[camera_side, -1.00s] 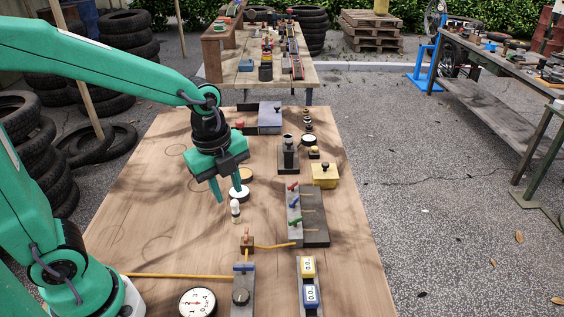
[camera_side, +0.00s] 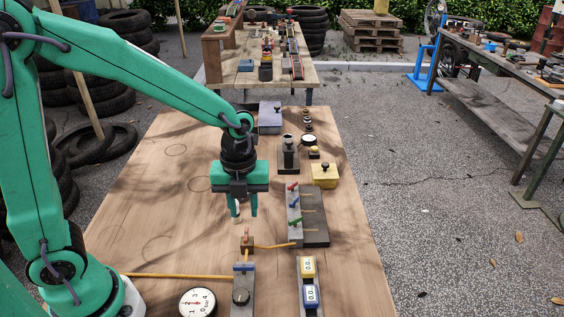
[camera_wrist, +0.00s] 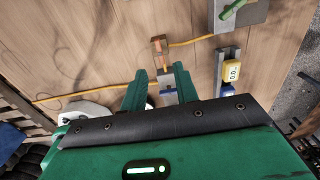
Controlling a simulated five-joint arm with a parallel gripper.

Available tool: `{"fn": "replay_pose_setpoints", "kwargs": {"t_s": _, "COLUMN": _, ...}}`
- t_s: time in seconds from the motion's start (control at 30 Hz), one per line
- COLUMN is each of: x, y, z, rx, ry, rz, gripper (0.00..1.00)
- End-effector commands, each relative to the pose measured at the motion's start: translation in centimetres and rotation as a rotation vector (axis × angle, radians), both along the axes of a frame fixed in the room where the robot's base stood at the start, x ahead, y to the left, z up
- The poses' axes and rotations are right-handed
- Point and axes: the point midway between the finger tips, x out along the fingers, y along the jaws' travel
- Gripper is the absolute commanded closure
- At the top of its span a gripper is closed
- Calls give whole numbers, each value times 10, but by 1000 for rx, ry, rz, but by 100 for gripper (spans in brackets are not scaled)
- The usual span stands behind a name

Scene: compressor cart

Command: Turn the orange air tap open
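The air tap (camera_side: 247,241) is a small brown block with an orange-red lever on top, standing on the wooden table. An orange hose (camera_side: 272,246) runs from it to the right. In the wrist view the tap (camera_wrist: 160,47) lies just beyond my fingertips, near the top centre. My gripper (camera_side: 246,213) points down with its fingers apart, above and behind the tap in the side view. It also shows open and empty in the wrist view (camera_wrist: 161,72). The fingers do not appear to touch the tap.
A grey block with a blue top (camera_side: 242,285) stands in front of the tap, and a white dial (camera_side: 197,302) beside it. A grey manifold with coloured levers (camera_side: 295,212) is to the right. The table's left side is clear.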

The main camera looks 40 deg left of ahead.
Motion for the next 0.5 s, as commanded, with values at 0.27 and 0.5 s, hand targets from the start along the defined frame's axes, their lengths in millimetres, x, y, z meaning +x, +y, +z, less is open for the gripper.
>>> {"fn": "replay_pose_setpoints", "kwargs": {"t_s": 0.27, "x": -1, "y": 0, "z": -31, "rx": 1, "ry": 4, "rz": 1, "gripper": 70}}
{"fn": "replay_pose_setpoints", "kwargs": {"t_s": 0.5, "x": -1, "y": 0, "z": -56, "rx": 1, "ry": 4, "rz": 1, "gripper": 70}}
